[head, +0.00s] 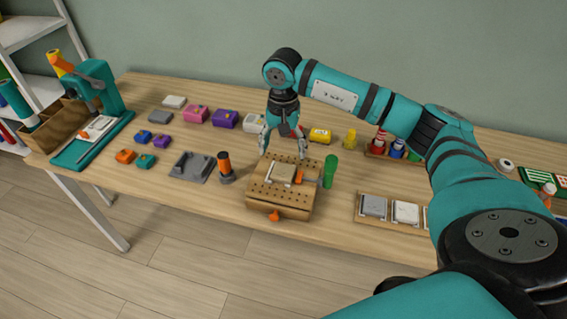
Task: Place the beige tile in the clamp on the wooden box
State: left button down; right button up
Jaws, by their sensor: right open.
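The wooden box (262,200) with holes in its top stands near the front middle of the table. The beige tile (281,173) lies on top of it, at the clamp, whose orange part (299,177) shows just right of the tile. Whether the clamp grips the tile I cannot tell. An orange knob (274,215) is on the box's front. My right gripper (284,152) points down with its fingers spread, over or just behind the tile, and holds nothing visible. My left gripper is out of view.
A green cylinder (330,171) stands close right of the box. An orange-and-black upright tool (225,167) and a grey plate (192,166) are left of it. A tile tray (381,222) lies at the right front. A teal press (99,95) stands at the far left.

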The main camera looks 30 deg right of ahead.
notch_tip(320, 180, up, 5)
jog(key=shift+r, duration=0.15)
dwell(0.5)
